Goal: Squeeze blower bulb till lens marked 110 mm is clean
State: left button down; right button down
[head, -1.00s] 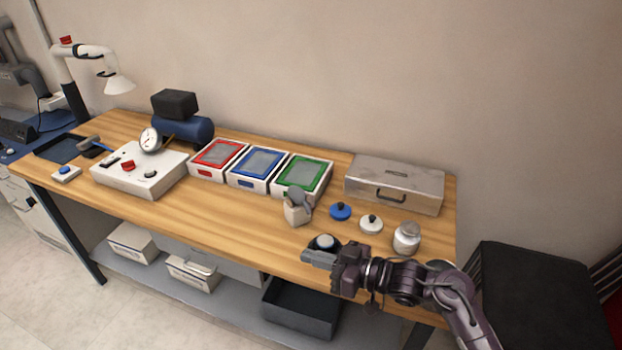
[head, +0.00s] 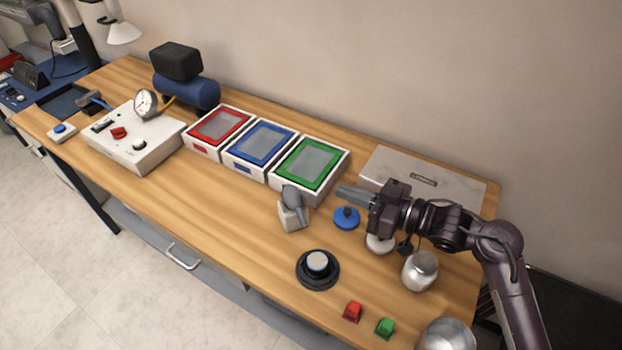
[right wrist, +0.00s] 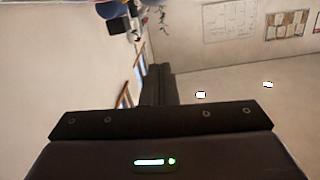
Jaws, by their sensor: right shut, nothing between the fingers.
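A grey blower bulb (head: 292,198) stands upright in a small pale holder (head: 293,217) near the middle of the bench. In front of it sits a black round mount with a pale, glassy top (head: 317,262), which may be a lens; no 110 mm marking is readable. A blue knobbed disc (head: 346,218) and a pale disc (head: 380,243), partly hidden by my arm, lie to the right of the bulb. My right gripper (head: 342,193) is shut and empty, above the bench beyond the blue disc and right of the bulb, apart from it. My left gripper is out of view.
Red, blue and green framed trays (head: 262,145) stand behind the bulb. A metal case (head: 420,178) is behind my right arm. The bench front left of the lens mount is clear.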

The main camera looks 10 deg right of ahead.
jog(key=p, duration=0.3)
send_over(292, 197)
jog(key=d, duration=0.3)
jog(key=f, duration=0.3)
jog(key=shift+a+f+p, duration=0.2)
jog(key=shift+p, duration=0.15)
jog(key=shift+s+f, duration=0.1)
jog(key=shift+f, duration=0.65)
jog(key=shift+f, duration=0.15)
